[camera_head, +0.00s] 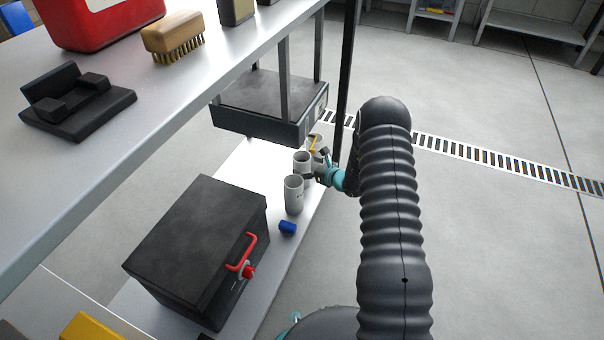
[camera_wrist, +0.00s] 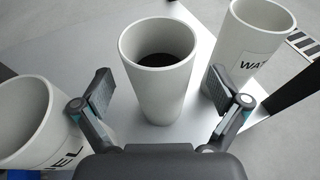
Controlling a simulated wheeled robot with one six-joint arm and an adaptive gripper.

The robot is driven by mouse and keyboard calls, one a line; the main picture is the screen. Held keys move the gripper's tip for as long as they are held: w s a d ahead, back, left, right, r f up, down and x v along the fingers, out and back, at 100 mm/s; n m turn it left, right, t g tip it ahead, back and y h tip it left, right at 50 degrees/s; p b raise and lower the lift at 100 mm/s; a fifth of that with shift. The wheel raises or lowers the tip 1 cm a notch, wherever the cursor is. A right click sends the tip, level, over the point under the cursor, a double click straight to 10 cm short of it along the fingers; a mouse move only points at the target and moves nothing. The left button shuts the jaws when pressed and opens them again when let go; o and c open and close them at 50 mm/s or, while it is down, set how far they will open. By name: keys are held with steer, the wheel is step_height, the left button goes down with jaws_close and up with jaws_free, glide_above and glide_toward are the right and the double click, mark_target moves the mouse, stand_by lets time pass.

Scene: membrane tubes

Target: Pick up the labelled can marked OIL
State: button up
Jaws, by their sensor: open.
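Three light grey open-topped cans stand in a row on the lower shelf. In the wrist view the middle can (camera_wrist: 160,92) has dark contents and shows no label, so I cannot read OIL on it. The left can (camera_wrist: 22,120) shows a label ending in "EL", and the right can (camera_wrist: 245,50) shows "WAT". In the head view the near can (camera_head: 294,196), middle can (camera_head: 302,163) and far can (camera_head: 315,139) line up. My gripper (camera_wrist: 162,100) is open, its fingers either side of the middle can's near part. In the head view my gripper (camera_head: 314,168) is beside that can.
A black box with a red handle (camera_head: 195,250) and a small blue cylinder (camera_head: 287,227) are on the lower shelf (camera_head: 250,165). A dark case (camera_head: 265,105) stands behind the cans. The upper shelf (camera_head: 120,140) and a black post (camera_head: 345,80) are close by.

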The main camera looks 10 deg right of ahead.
steer(key=shift+x, duration=1.25)
steer(key=c, duration=1.4)
steer(key=shift+c, duration=0.2)
steer(key=shift+r, duration=0.15)
